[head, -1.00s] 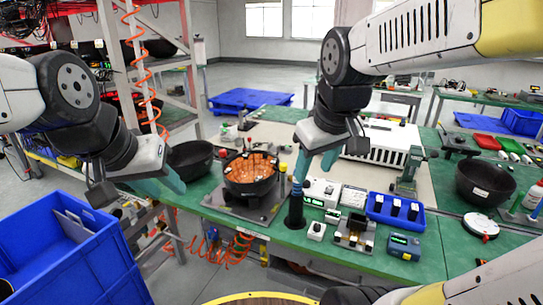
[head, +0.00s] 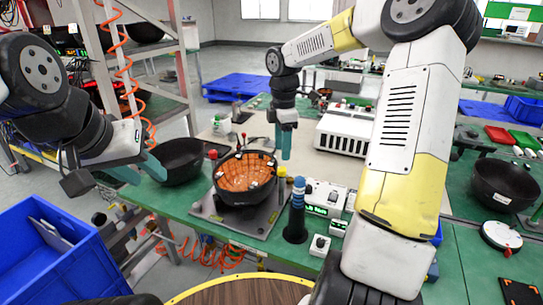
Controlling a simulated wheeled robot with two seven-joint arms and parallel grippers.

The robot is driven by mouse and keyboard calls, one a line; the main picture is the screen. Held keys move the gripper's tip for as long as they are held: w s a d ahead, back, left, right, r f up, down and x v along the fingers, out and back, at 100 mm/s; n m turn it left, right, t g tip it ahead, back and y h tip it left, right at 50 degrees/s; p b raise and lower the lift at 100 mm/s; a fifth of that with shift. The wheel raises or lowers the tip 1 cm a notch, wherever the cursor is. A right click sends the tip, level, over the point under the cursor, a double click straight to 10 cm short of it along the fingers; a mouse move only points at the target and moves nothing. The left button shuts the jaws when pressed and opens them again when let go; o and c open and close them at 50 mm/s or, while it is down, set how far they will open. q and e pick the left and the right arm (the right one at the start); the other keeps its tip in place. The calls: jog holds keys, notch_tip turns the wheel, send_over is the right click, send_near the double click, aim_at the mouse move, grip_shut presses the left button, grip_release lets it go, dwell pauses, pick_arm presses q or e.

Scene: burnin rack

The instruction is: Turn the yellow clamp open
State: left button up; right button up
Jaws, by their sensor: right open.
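A small yellow knob (head: 281,171), which looks like the yellow clamp, stands at the right edge of the round black fixture (head: 246,195). Whether the clamp is open or closed is too small to tell. The fixture holds an orange-brown segmented bowl and sits on a grey plate. My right gripper (head: 286,155) points down with teal fingers just behind and above the yellow knob, apart from it, open and empty. My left gripper (head: 150,176) hangs over the table's left edge, left of the fixture, with its teal fingers apart and nothing seen between them.
A dark post with blue rings (head: 297,205) stands right in front of the yellow knob. A black bowl (head: 180,160) is at left, a white box (head: 345,132) behind right. My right forearm covers the table's right middle.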

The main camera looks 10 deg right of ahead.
aim_at(282, 168)
notch_tip(282, 168, down, 7)
jog(key=shift+r, duration=0.2)
grip_shut()
